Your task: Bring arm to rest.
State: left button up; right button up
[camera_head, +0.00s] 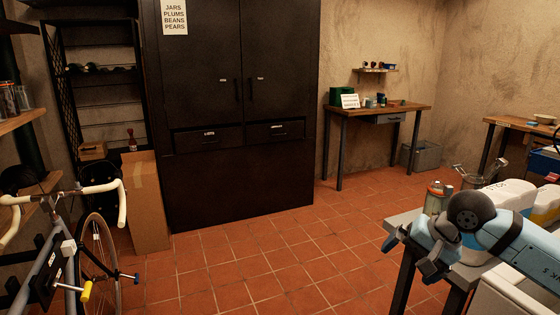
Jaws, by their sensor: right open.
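My right arm (510,235), pale blue and white, comes in from the right edge. Its right gripper (408,255) is open at the left end of the arm, over the near left corner of a small grey table (401,219). I see nothing between its fingers. A jar-like container (436,198) stands behind the wrist; its lower part is partly hidden by the arm. My left arm and gripper are out of view.
A dark cabinet (240,170) stands at the back, its doors and drawers shut. A bicycle (98,255) stands at the left beside a cardboard box (147,205). A wooden workbench (400,108) is against the far wall. The tiled floor (270,255) in the middle is clear.

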jog(key=s+a+f+m+y, duration=0.1)
jog(key=s+a+m+y, duration=0.6)
jog(key=a+m+y, duration=0.15)
jog(key=s+a+m+y, duration=0.6)
jog(key=a+m+y, duration=0.15)
jog(key=a, duration=0.25)
jog(key=s+d+f+n+t+h, duration=0.3)
jog(key=s+f+n+h, duration=0.15)
jog(key=f+n, duration=0.3)
jog(key=s+d+f+n+t+h, duration=0.35)
jog(key=f+n+h, duration=0.3)
jog(key=n, duration=0.25)
jog(key=s+d+f+n+t+h, duration=0.2)
jog(key=s+f+n+h, duration=0.25)
jog(key=f+n, duration=0.4)
pick_arm(q)
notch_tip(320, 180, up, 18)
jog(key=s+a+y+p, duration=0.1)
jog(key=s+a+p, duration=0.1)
jog(key=p, duration=2.7)
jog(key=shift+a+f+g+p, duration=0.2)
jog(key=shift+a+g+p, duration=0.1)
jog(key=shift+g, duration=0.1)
pick_arm(e)
notch_tip(320, 180, up, 18)
jog(key=s+d+g+h, duration=0.1)
jog(key=s+d, duration=0.1)
jog(key=shift+d+h, duration=0.35)
jog(key=shift+d, duration=0.05)
